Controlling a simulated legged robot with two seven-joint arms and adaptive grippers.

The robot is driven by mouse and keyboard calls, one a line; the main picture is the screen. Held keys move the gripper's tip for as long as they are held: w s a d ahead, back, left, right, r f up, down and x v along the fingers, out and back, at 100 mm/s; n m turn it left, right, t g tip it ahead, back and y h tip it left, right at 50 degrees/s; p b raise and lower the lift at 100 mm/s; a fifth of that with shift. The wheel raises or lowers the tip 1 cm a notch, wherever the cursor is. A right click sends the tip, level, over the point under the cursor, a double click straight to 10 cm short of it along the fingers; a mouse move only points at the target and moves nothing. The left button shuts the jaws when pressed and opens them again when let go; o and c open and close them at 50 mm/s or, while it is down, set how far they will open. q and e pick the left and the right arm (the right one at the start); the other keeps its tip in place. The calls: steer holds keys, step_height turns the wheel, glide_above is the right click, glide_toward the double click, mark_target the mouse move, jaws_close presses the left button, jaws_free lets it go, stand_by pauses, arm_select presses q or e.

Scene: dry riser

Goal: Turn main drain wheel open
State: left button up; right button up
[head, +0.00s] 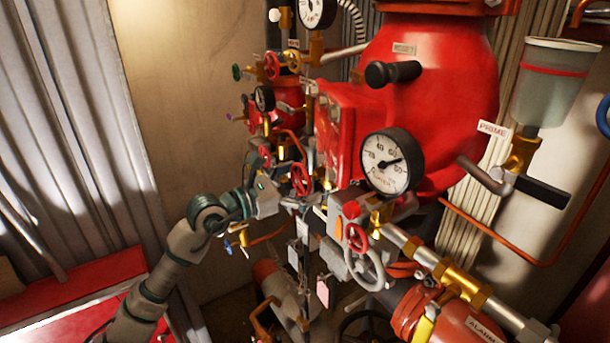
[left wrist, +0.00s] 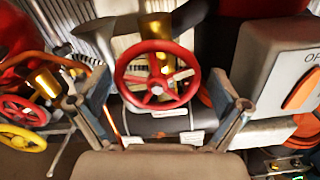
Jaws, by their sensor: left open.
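A red handwheel (left wrist: 157,88) with a brass stem behind it is centred in the left wrist view, between my left gripper's fingers. Small plates near it are too blurred to read, so I cannot confirm that it is the main drain wheel. It appears to be the red wheel (head: 301,180) beside my left gripper (head: 282,188) in the head view. The gripper is open, with one finger to each side of the wheel and no clear contact. My right gripper is not in view.
A red wheel (left wrist: 24,110) and a yellow wheel (left wrist: 22,138) are at left in the wrist view. A grey box with an orange knob (left wrist: 301,90) stands at right. In the head view, a gauge (head: 387,162) and a grey wheel (head: 365,268) are to the right.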

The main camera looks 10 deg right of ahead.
arm_select(q)
steer(key=shift+w+a, duration=0.2)
steer(key=shift+a, duration=0.25)
steer(key=shift+c, duration=0.5)
steer(key=shift+s, duration=0.15)
steer(key=c, duration=0.8)
steer(key=shift+c, duration=0.9)
steer(key=shift+s+r, duration=0.1)
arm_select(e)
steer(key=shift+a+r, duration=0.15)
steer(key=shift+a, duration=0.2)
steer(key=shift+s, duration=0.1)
